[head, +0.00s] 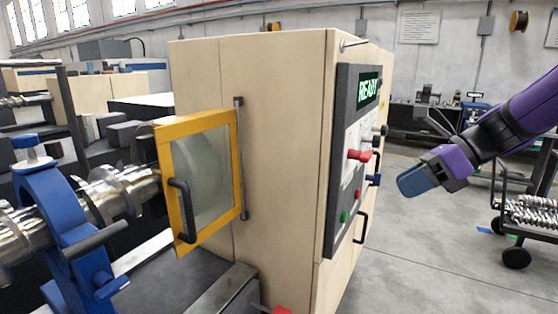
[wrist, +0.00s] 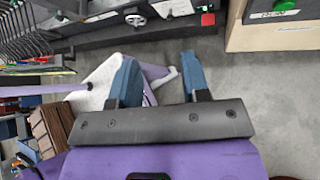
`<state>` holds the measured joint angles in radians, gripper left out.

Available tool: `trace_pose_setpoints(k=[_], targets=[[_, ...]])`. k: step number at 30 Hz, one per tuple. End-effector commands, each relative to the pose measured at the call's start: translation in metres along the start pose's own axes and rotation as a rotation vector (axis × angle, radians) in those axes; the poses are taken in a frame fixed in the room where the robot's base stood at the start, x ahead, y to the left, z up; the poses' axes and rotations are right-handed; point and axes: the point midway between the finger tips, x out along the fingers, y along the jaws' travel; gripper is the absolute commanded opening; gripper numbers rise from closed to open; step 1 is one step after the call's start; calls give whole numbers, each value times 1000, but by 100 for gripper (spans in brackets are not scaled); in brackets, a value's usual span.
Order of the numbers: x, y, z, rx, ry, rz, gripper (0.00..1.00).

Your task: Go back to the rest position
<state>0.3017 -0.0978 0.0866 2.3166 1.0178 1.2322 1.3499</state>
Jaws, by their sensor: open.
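My gripper (head: 415,181) is at the right in the head view, at the end of my purple arm. It hangs in free air to the right of the control panel (head: 351,165), apart from it. In the wrist view my gripper (wrist: 161,76) shows two blue fingers spread apart. Nothing is between them but the view of the floor and parts of my own body behind. The panel carries a green READY display, a red handle and several buttons.
The beige machine cabinet (head: 275,130) fills the middle. Its yellow-framed door (head: 205,170) stands open at the left, beside a blue clamp (head: 75,235) around a metal screw shaft (head: 118,195). A cart (head: 530,215) with metal screws stands at the right. The floor between is clear.

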Motion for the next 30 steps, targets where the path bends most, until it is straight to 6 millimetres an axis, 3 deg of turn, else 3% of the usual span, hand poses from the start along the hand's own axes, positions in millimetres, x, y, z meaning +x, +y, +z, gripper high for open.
trace_pose_setpoints(k=[3, 9, 18, 24, 30], targets=[[-5, 34, -12, -324, 152, -25, 43], [-21, 76, -38, -876, 416, -18, 43], [-59, 117, -72, -1665, 832, 101, 43], [-80, 129, -85, -2004, 1045, 210, 43], [-86, 132, -89, -2107, 1117, 259, 43]])
